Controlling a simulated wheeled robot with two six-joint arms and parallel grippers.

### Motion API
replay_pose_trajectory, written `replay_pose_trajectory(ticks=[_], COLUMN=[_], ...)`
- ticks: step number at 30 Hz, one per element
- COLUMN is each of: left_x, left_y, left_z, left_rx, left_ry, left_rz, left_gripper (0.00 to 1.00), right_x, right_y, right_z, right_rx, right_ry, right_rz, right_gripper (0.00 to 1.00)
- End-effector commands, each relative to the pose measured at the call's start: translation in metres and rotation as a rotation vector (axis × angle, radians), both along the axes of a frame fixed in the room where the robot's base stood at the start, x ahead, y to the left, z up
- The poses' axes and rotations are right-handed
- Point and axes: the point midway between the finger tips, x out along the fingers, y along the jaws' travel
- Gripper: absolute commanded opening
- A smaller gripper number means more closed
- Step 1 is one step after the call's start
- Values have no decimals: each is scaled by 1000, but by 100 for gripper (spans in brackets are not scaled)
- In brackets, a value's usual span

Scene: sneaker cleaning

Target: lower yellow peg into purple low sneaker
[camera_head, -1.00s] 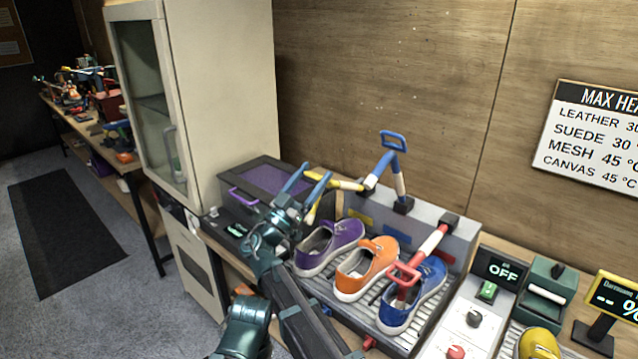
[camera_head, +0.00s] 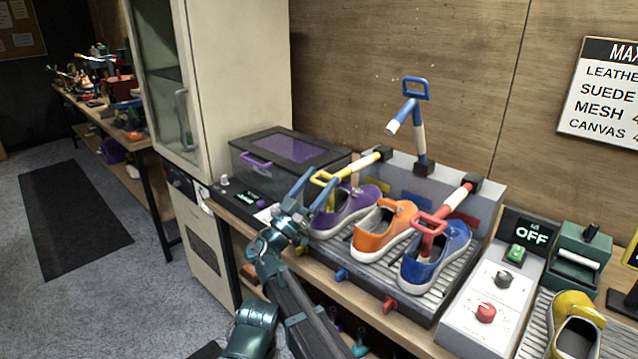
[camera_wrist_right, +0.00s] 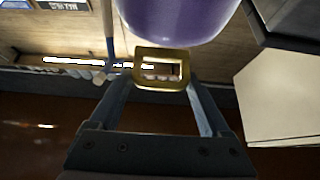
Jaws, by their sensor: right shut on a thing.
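The purple low sneaker (camera_head: 347,213) sits leftmost in the row on the ribbed rack. The yellow peg's loop handle (camera_head: 322,178) hangs over the sneaker's near left side, its arm sloping down from a black pivot (camera_head: 384,153). My right gripper (camera_head: 317,190) is shut on the loop; its blue fingers flank it. In the right wrist view the yellow loop (camera_wrist_right: 162,56) lies between the fingertips, just under the purple sneaker (camera_wrist_right: 180,15). I cannot tell whether the peg touches the sneaker's inside. My left gripper is out of view.
An orange sneaker (camera_head: 379,229) and a blue sneaker (camera_head: 437,257) with a red peg (camera_head: 441,211) in it stand to the right. A blue peg (camera_head: 405,112) stands raised behind. A dark lidded box (camera_head: 245,170) is at left, a control panel (camera_head: 500,290) at right.

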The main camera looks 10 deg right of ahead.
Motion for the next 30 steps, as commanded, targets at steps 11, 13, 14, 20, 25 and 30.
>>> replay_pose_trajectory(ticks=[11, 13, 14, 20, 25, 30], left_x=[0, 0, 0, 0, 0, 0], left_y=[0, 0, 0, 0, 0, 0], left_z=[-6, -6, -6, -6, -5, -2], left_rx=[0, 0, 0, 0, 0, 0], left_ry=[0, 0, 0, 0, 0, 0], left_rz=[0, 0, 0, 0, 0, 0], left_gripper=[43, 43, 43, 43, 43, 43], right_x=[-6, -6, -6, -5, -4, -3], right_y=[-3, -3, -3, -2, -1, -1], right_z=[-9, -9, -9, -8, -7, -4], right_rx=[16, 16, 16, 14, 12, 11], right_ry=[3, 3, 3, 3, 2, 2], right_rz=[-6, -6, -6, -4, -4, -2], right_gripper=[0, 0, 0, 94, 94, 94])
